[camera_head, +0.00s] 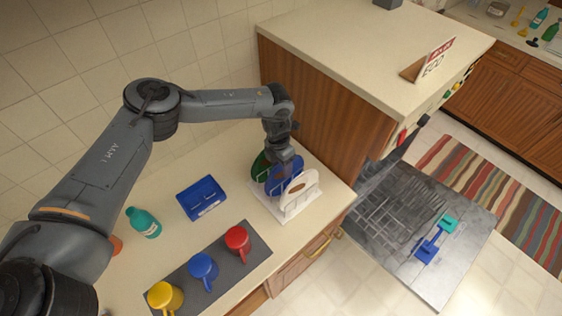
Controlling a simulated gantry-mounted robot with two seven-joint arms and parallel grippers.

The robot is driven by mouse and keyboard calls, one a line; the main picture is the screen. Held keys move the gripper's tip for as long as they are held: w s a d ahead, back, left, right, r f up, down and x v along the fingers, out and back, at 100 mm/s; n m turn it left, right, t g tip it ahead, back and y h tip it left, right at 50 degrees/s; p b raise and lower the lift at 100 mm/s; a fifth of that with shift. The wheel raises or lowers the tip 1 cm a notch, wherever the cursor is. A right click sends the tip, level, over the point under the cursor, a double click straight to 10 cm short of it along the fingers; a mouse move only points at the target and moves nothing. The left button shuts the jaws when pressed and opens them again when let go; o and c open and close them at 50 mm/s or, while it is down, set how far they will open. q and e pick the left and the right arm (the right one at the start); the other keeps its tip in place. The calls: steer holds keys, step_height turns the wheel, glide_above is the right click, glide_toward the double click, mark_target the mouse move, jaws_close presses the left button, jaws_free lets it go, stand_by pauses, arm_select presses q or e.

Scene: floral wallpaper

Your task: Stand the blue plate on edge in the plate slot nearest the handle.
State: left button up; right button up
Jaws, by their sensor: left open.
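The blue plate (276,186) stands on edge in the white plate rack (265,206) on the counter. It is between a green plate (259,166) at its left and the rack's white end panel with the handle opening (300,194) at its right. My left gripper (284,170) is open, pointing down at the top of the blue plate, and hides part of it. I cannot tell whether the fingers touch the plate. The plate's lower edge and the exact slot are partly hidden. My right gripper is not in view.
A blue tray (202,198) and a teal bottle (144,222) are on the counter left of the rack. Red (237,240), blue (203,267) and yellow mugs (164,296) stand on a dark mat (217,280). A tall wooden cabinet (312,98) rises behind the rack.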

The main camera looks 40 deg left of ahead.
arm_select(q)
jaws_close()
stand_by(0.3)
steer(key=shift+r+p, duration=1.1)
steer(key=shift+r, duration=0.1)
steer(key=shift+r+p, duration=0.3)
steer(key=shift+r, duration=0.15)
